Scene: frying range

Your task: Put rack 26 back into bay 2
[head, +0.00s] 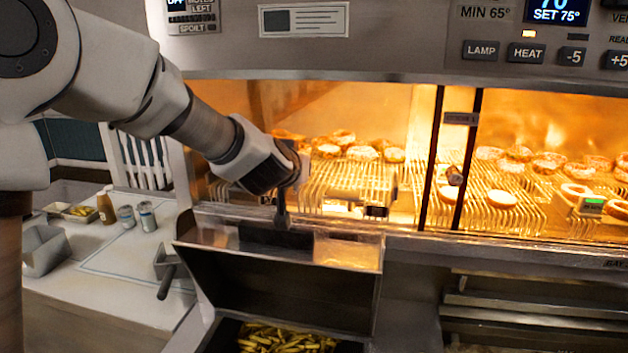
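A heated glass-fronted cabinet glows orange across the view. Its left bay holds a wire rack (345,185) with several browned food pieces toward its back and a bare front part. A handle bar with a dark tag (376,211) is at its front. Its right bay holds another wire rack (480,190) with ring-shaped pieces and a green-lit tag (592,205). I cannot read which rack is 26 or which bay is 2. My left gripper (282,212) points down at the left bay's front, above a steel ledge. Its fingers are dark and unclear. My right gripper is not in view.
A steel bin (278,285) with yellow fries stands open below the left bay. A dark post (441,165) divides the bays. The left counter (130,255) holds a sauce bottle (106,206), two shakers (137,216) and metal containers (45,250).

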